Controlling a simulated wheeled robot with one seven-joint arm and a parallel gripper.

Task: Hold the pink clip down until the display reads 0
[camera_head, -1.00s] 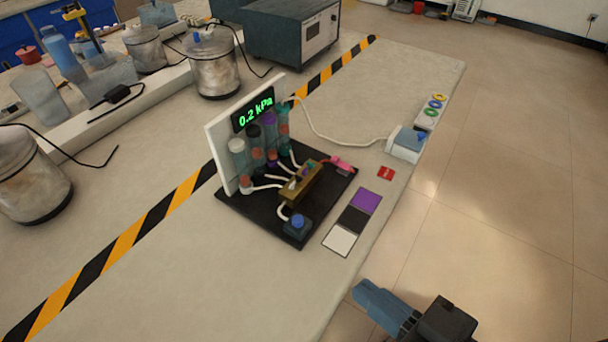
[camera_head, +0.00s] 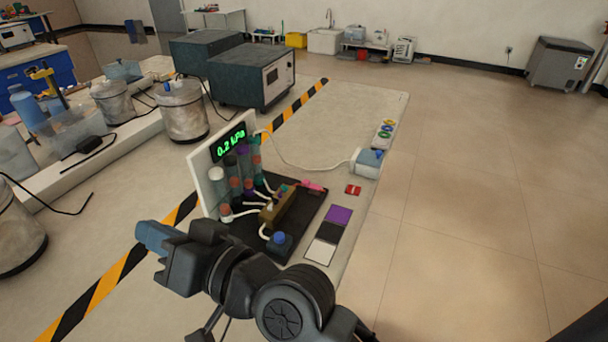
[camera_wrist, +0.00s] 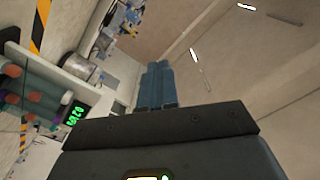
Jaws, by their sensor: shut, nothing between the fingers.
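The pink clip (camera_head: 312,186) sits at the far right end of the brass manifold on the black board, beside the white tube. The display (camera_head: 228,142) is lit green and reads 0.2 kPa in the head view; it also shows at the left in the wrist view (camera_wrist: 73,112). My gripper (camera_head: 152,236) is in front of and left of the board, apart from the clip, with its blue fingers pointing left. In the wrist view the blue fingers (camera_wrist: 155,85) are together with nothing between them. The clip cannot be made out in the wrist view.
Several coloured tubes (camera_head: 233,178) stand against the white panel. A blue-knobbed block (camera_head: 280,240) is at the board's near corner. A white box with a blue top (camera_head: 367,162) joins the hose. Purple, black and white squares lie right of the board. The table's far right is mostly clear.

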